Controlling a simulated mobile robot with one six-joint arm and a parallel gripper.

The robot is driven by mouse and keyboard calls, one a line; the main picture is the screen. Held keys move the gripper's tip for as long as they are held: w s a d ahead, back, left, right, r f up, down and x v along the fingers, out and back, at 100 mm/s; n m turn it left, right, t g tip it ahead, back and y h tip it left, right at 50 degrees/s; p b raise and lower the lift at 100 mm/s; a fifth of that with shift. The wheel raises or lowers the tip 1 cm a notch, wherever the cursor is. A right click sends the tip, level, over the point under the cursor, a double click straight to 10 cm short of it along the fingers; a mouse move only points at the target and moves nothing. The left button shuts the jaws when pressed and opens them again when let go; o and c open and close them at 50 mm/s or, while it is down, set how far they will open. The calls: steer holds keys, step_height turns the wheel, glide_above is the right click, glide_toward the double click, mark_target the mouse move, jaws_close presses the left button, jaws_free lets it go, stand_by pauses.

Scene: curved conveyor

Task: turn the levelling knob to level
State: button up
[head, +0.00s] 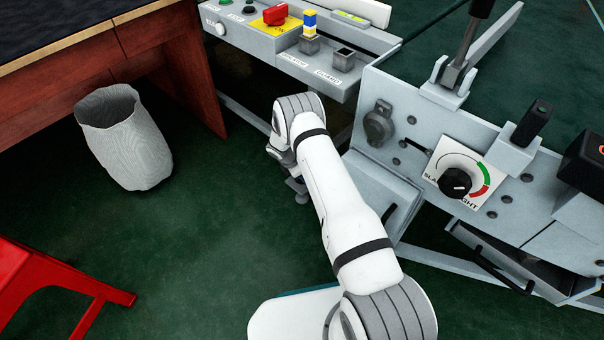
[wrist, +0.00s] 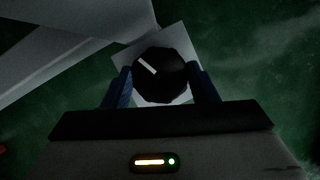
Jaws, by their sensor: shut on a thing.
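The levelling knob (wrist: 165,84) is black and faceted, with a white pointer line slanting to the upper left. It sits in front of a pale square plate in the wrist view. My gripper (wrist: 160,72) has one blue finger on each side of the knob and is shut on it. In the head view my arm hides the knob and most of the gripper. A yellow-green spirit vial (head: 350,18) shows at the top, too small to read its bubble.
A black tension dial (head: 455,183) and a lever (head: 465,45) are on the grey conveyor frame at right. A panel with a red switch (head: 275,14) is above my arm. A grey bin (head: 125,140) and red stool (head: 50,290) stand left, with free floor between.

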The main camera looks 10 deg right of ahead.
steer(key=o, duration=0.7)
steer(key=shift+w+a+r, duration=0.1)
steer(key=shift+w+a, duration=0.1)
steer(key=shift+o, duration=1.4)
steer(key=shift+s+d, duration=0.1)
steer(key=shift+d, duration=0.05)
steer(key=shift+r+p, duration=0.35)
steer(key=shift+r, duration=0.05)
steer(key=p+v, duration=0.2)
steer(key=v, duration=0.1)
steer(key=s+a+p, duration=0.1)
steer(key=s+a, duration=0.2)
steer(key=a, duration=0.8)
steer(key=shift+a+f+p, duration=0.3)
steer(key=shift+f+p, duration=0.05)
steer(key=shift+f, duration=0.15)
steer(key=shift+s, duration=0.1)
